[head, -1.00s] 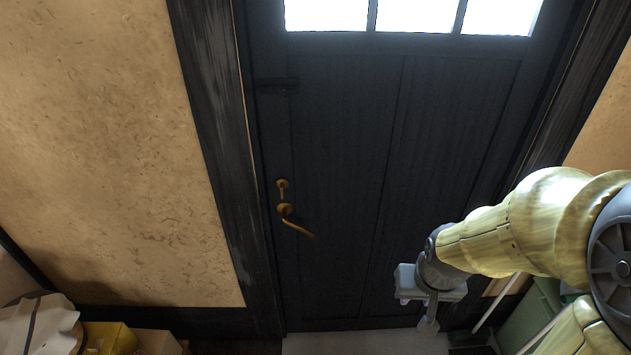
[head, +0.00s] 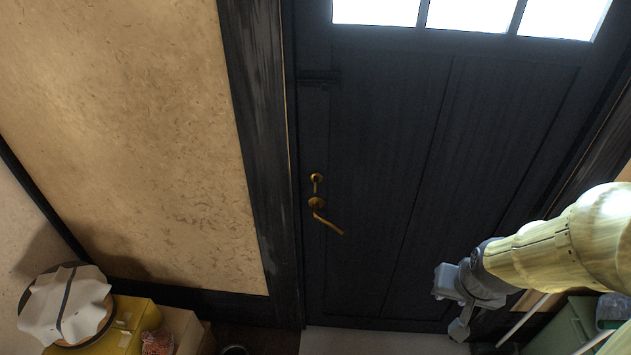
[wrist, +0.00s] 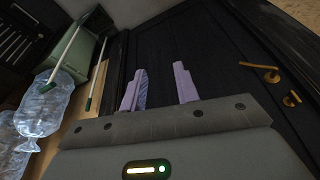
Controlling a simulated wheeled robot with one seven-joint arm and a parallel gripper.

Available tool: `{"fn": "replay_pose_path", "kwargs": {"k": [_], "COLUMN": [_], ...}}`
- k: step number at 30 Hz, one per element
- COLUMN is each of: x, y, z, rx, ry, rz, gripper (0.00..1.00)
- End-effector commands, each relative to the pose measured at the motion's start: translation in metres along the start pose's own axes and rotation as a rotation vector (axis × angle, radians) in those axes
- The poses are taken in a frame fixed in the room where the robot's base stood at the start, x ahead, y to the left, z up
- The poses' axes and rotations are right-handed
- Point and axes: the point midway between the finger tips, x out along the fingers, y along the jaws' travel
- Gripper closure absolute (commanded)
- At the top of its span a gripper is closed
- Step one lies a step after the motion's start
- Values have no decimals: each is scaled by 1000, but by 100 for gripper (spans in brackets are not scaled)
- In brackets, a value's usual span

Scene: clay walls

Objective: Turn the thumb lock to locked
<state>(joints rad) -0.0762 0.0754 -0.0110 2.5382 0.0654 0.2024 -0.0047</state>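The brass thumb lock (head: 316,180) sits on the left side of the dark door (head: 400,190), just above the brass lever handle (head: 325,215). In the wrist view the lever handle (wrist: 262,73) and the thumb lock (wrist: 291,98) show at the right edge, away from the fingers. The lock's exact turn position is too small to tell. My gripper (wrist: 160,85) is open and empty, its two pale fingers apart. In the head view my gripper (head: 456,325) hangs at the lower right, well right of and below the lock, touching nothing visible.
A clay wall (head: 140,130) and dark door frame (head: 262,150) stand left of the door. A yellow box (head: 130,318) and other boxes sit at lower left.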

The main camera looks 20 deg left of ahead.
Motion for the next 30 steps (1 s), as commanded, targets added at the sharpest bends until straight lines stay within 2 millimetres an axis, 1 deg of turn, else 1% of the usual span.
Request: {"fn": "replay_pose_path", "kwargs": {"k": [1, 2, 3, 5, 6, 8, 9, 11, 12, 14, 15, 19, 22, 24, 27, 30], "x": [11, 16, 24, 37, 44, 55, 62, 71, 76, 83, 86, 93, 92, 88, 80, 75], "y": [-15, -24, -37, -59, -74, -95, -110, -132, -147, -168, -183, -232, -268, -291, -314, -326], "z": [-12, -21, -33, -51, -62, -77, -85, -96, -102, -110, -113, -116, -109, -101, -89, -81], "rx": [-9, -9, -11, -12, -12, -13, -14, -17, -21, -27, -33, -64, -99, -123, -151, -165], "ry": [35, 67, 109, 178, 225, 299, 347, 422, 474, 551, 605, 789, 938, 1038, 1153, 1219], "rz": [-16, -25, -37, -55, -64, -76, -83, -90, -95, -99, -102, -114, -129, -143, -161, -173], "gripper": [69, 69, 69, 69, 69, 69, 69, 69, 69, 69, 69, 69, 69, 69, 69, 69]}}
